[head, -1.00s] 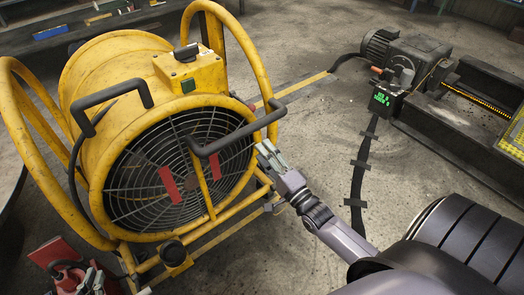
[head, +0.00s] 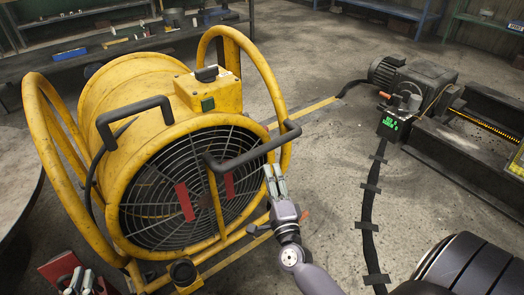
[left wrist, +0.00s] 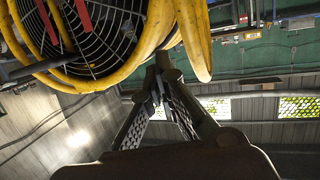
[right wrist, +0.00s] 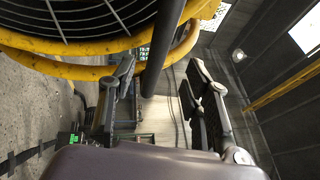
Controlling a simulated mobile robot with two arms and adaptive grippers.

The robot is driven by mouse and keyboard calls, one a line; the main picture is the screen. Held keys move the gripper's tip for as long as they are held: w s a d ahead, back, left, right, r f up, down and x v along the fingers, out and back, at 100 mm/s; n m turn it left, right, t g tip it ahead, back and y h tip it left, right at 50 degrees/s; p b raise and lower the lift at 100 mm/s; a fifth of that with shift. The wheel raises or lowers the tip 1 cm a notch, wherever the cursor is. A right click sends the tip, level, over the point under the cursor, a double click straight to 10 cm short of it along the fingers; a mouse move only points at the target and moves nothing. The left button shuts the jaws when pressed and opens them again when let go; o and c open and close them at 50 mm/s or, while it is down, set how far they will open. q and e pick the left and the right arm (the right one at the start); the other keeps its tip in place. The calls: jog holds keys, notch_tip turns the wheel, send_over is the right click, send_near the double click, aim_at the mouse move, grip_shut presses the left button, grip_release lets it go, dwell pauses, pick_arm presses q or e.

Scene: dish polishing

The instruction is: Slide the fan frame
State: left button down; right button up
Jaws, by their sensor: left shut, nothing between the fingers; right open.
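The yellow fan (head: 140,80) stands on the floor at the left in its yellow tubular frame (head: 55,165). It has a round grille, a left black handle (head: 105,122) and a right black handle (head: 255,155). My right gripper (head: 274,178) is open just below the right handle's outer end. In the right wrist view the black handle bar (right wrist: 163,45) passes above and between its spread fingers (right wrist: 160,90).
A dark machine with a motor (head: 415,80) stands at the right. A taped cable (head: 370,190) runs along the floor, and a yellow floor line (head: 305,110) passes behind the fan. A workbench (head: 130,40) is behind; the floor beyond the fan is clear.

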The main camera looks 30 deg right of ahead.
aim_at(263, 152)
jog(key=x, duration=0.9)
jog(key=shift+w+d+b, duration=0.1)
jog(key=shift+w+b, duration=0.2)
pick_arm(q)
jog(key=shift+w+d+r+t+h, duration=0.2)
jog(key=shift+r+t, duration=0.3)
jog(key=shift+r, duration=0.3)
jog(key=shift+w+d+r+t+h, duration=0.1)
jog(key=shift+w+d+r+t, duration=0.1)
jog(key=shift+r+t, duration=0.45)
pick_arm(e)
jog(key=shift+w+d+r, duration=0.15)
jog(key=shift+w, duration=0.3)
pick_arm(q)
jog(key=shift+r, duration=0.15)
pick_arm(e)
jog(key=shift+c, duration=0.5)
grip_shut()
jog(key=shift+w, duration=0.1)
